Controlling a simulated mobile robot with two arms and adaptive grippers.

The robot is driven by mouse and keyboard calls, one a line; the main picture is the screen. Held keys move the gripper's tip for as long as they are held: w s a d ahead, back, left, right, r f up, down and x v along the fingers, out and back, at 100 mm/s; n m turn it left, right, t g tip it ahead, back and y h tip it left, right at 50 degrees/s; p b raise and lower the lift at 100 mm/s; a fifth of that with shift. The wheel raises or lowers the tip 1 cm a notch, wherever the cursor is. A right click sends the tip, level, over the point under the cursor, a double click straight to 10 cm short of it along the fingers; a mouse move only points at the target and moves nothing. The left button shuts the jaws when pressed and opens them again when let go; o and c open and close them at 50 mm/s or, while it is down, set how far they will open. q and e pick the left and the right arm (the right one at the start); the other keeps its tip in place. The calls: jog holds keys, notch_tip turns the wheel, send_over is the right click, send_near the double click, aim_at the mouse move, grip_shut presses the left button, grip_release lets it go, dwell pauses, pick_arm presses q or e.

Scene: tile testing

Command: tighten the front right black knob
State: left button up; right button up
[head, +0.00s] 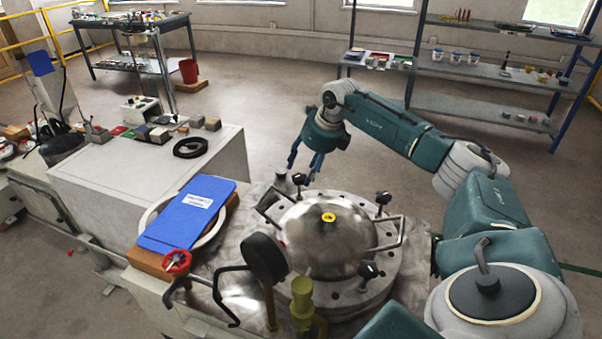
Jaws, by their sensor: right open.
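The front right black knob (368,270) sits on the rim of the round metal flange (345,295), on the near right side of the domed steel lid (325,240). Other black knobs stand on the flange at the back right (383,198) and at the back left (299,180). My right gripper (305,164) hangs behind the flange, above and near the back left knob, well apart from the front right knob. Its blue fingers are apart, with nothing seen between them. My left gripper is not in view.
A black round disc (264,258) and a yellow-green fitting (302,300) stand at the flange's front left. A blue binder (187,214) lies to the left, near a red valve handle (177,261). Metal bar handles (390,234) flank the lid. Shelves (480,70) stand far back.

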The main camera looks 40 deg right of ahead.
aim_at(300, 176)
jog(key=x, duration=0.2)
jog(key=shift+w+f, duration=0.15)
jog(key=shift+f, duration=0.1)
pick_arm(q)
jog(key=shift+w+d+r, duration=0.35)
pick_arm(e)
jog(key=shift+w+f, duration=0.2)
jog(key=shift+f, duration=0.35)
jog(key=c, duration=1.1)
jog(key=shift+r, duration=0.1)
jog(key=shift+c, duration=0.2)
